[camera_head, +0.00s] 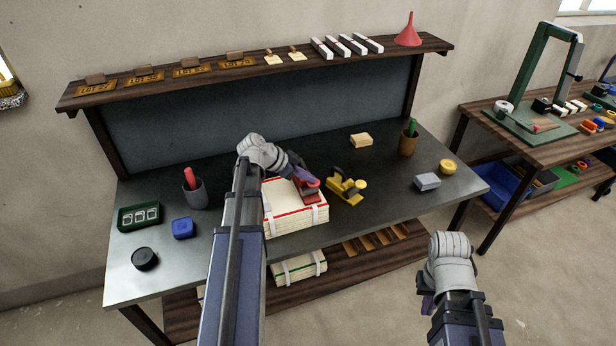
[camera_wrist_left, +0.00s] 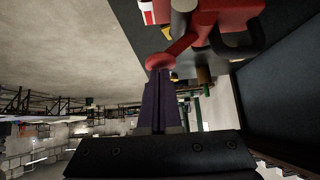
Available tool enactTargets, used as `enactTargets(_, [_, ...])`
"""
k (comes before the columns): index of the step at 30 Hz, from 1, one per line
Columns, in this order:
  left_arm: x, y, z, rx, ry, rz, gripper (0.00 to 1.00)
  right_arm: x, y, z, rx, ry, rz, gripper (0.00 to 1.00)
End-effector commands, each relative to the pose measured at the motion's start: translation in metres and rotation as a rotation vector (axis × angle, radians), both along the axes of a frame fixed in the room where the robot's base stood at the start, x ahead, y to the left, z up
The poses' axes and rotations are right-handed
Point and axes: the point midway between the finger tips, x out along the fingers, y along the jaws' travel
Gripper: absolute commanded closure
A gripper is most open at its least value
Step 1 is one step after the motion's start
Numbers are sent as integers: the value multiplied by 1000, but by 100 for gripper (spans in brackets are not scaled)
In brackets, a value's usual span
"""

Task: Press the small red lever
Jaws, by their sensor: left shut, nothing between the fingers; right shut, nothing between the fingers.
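A red tool (camera_head: 309,190) sits on the strapped stack of cream sheets (camera_head: 292,222) near the middle of the table. In the left wrist view its red body (camera_wrist_left: 228,14) is at the top, with a thin red lever (camera_wrist_left: 160,61) ending in a rounded knob. My left gripper (camera_head: 303,171) is shut and empty, right at the red tool. In the left wrist view its purple fingertips (camera_wrist_left: 160,74) are at the knob; I cannot tell whether they touch it. My right gripper (camera_head: 426,303) is shut and empty, low at the right, away from the table.
A yellow tool (camera_head: 346,186) stands just right of the stack. A grey cup (camera_head: 195,193), blue block (camera_head: 182,228) and green tray (camera_head: 139,216) are at left. A grey block (camera_head: 427,181) and brown cup (camera_head: 408,142) are at right. A shelf (camera_head: 270,66) runs along the back.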

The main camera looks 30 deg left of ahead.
Motion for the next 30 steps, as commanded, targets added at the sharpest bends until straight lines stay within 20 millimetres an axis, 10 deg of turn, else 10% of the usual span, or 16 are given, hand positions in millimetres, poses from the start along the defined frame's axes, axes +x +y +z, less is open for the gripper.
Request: enactTargets(30, [-20,-23,-40,268,-229,1,100,0,0,-52,0,0,0,100])
